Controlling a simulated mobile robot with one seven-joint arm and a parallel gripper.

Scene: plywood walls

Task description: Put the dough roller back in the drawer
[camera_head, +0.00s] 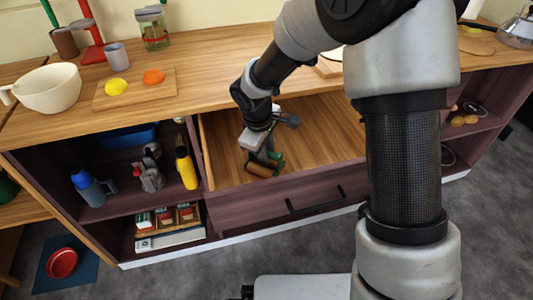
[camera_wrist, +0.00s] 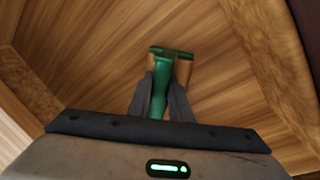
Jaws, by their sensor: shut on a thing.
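The dough roller (camera_head: 263,169) has a green handle and a brown wooden roller. It is inside or just above the open wooden drawer (camera_head: 325,135), near the drawer's left front. My gripper (camera_head: 267,155) reaches down into the drawer and is shut on the roller's green handle. In the wrist view the roller (camera_wrist: 161,68) extends beyond my gripper's fingers (camera_wrist: 161,88), with the drawer floor (camera_wrist: 95,65) behind it. I cannot tell whether the roller touches the floor. The fingers hide part of the handle.
The drawer's left wall (camera_head: 206,150) is close to my gripper. The countertop (camera_head: 210,85) above holds a cutting board (camera_head: 133,95) with yellow and orange items, a white bowl (camera_head: 47,88) and a grey cup (camera_head: 117,56). Open shelves to the left hold a yellow bottle (camera_head: 186,168). The drawer's right part looks empty.

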